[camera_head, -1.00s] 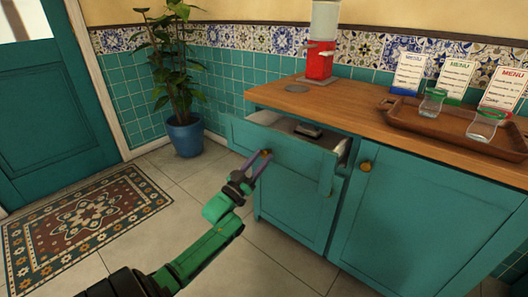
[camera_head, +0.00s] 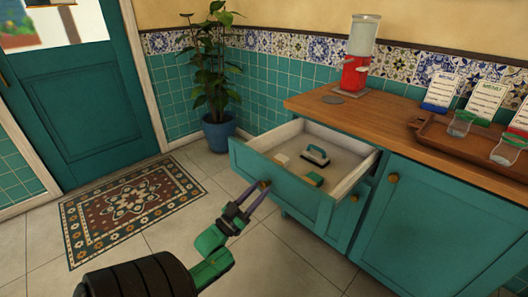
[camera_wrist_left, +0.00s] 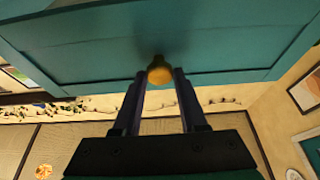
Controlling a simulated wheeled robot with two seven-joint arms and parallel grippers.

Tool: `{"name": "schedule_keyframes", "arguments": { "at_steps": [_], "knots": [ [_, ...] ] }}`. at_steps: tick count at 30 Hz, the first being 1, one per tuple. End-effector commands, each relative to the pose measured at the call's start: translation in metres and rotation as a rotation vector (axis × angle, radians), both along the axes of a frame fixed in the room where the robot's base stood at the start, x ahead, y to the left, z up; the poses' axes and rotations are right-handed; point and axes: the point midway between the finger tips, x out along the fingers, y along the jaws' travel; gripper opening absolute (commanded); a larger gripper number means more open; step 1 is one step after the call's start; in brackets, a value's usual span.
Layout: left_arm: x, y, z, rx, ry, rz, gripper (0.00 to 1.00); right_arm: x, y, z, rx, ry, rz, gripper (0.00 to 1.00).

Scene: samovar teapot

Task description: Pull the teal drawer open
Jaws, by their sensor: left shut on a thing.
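The teal drawer (camera_head: 285,182) stands well out from the cabinet, and its inside shows in the head view. My left gripper (camera_head: 259,190) is shut on the drawer's round brass knob (camera_head: 265,184). In the left wrist view the knob (camera_wrist_left: 160,72) sits between the two fingertips (camera_wrist_left: 161,78) against the teal drawer front (camera_wrist_left: 110,45). My right gripper is not in view.
The wooden counter (camera_head: 370,120) holds a red dispenser (camera_head: 357,65), a brown tray (camera_head: 455,142) with glass jars, and menu cards. A potted plant (camera_head: 218,132) stands left of the cabinet. Tiled floor is clear in front, with a patterned rug (camera_head: 130,210) at left.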

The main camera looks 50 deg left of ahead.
Motion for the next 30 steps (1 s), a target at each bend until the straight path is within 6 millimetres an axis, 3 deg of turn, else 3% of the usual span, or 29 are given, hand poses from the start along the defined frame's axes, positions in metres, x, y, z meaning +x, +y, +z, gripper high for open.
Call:
{"name": "schedule_keyframes", "arguments": {
  "at_steps": [12, 13, 15, 25, 30],
  "knots": [
    [-0.003, 0.0, -0.001, 0.0, 0.0, -0.001, 0.0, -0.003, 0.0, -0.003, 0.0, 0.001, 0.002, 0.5],
    [-0.003, 0.0, -0.001, 0.0, 0.0, -0.001, 0.49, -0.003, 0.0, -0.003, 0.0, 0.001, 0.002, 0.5],
    [-0.003, 0.0, -0.001, 0.0, 0.0, -0.001, 0.71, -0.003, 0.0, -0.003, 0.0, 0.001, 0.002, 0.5],
    [-0.004, 0.0, -0.001, 0.0, 0.0, 0.0, 0.71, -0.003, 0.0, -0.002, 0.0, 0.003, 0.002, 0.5],
    [-0.029, 0.0, -0.012, 0.0, 0.005, 0.001, 0.71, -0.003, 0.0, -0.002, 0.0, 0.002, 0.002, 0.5]
  ]
}}
